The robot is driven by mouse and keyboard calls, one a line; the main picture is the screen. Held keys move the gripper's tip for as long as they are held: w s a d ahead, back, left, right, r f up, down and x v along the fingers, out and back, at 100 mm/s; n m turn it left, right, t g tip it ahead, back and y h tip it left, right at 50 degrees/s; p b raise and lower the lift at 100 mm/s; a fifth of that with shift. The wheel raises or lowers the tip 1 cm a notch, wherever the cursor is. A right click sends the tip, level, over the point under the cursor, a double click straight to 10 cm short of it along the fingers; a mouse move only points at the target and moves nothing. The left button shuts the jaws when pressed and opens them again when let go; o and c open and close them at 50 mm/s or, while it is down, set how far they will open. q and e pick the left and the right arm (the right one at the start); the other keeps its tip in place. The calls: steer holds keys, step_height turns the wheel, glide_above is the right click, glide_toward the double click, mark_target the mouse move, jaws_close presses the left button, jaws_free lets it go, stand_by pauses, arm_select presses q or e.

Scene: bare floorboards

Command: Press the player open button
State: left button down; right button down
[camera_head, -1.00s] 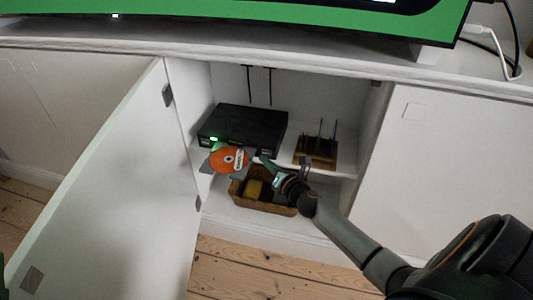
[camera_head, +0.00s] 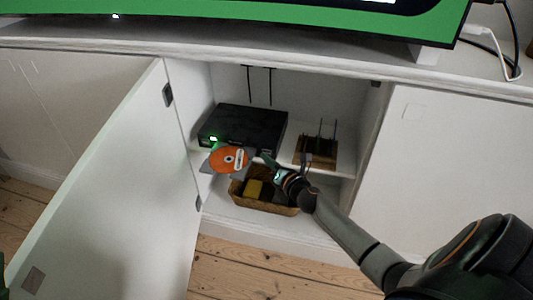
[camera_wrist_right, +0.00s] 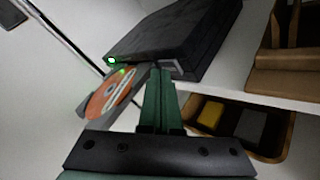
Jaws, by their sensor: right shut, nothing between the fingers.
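The player (camera_head: 243,126) is a flat black box on the cabinet's inner shelf, with a lit green spot at its front left; it also shows in the wrist view (camera_wrist_right: 175,38). Its disc tray is out, and an orange disc (camera_head: 229,160) lies on it, also seen in the wrist view (camera_wrist_right: 110,95). My right gripper (camera_head: 266,158) is shut and empty, its tips just in front of the player's right front end, right of the disc. In the wrist view its green fingers (camera_wrist_right: 161,74) reach the front face; I cannot tell whether they touch. The button itself is hidden or too small.
The cabinet door (camera_head: 110,190) stands open at left. A wooden holder (camera_head: 316,152) with upright rods stands right of the player. A basket (camera_head: 279,209) with a yellow item (camera_head: 253,189) sits below the shelf. A green-screened television (camera_head: 250,14) is on top.

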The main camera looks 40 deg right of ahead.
steer(key=shift+w+d, duration=0.15)
steer(key=shift+d, duration=0.05)
steer(key=shift+a, duration=0.1)
stand_by(0.4)
steer(key=shift+s+a+p, duration=0.35)
steer(key=shift+s+a, duration=0.2)
steer(key=shift+s, duration=0.05)
steer(key=shift+a, duration=0.1)
steer(key=shift+s+a+p, duration=0.65)
steer(key=shift+s+a, duration=0.95)
steer(key=shift+a, duration=0.25)
stand_by(1.6)
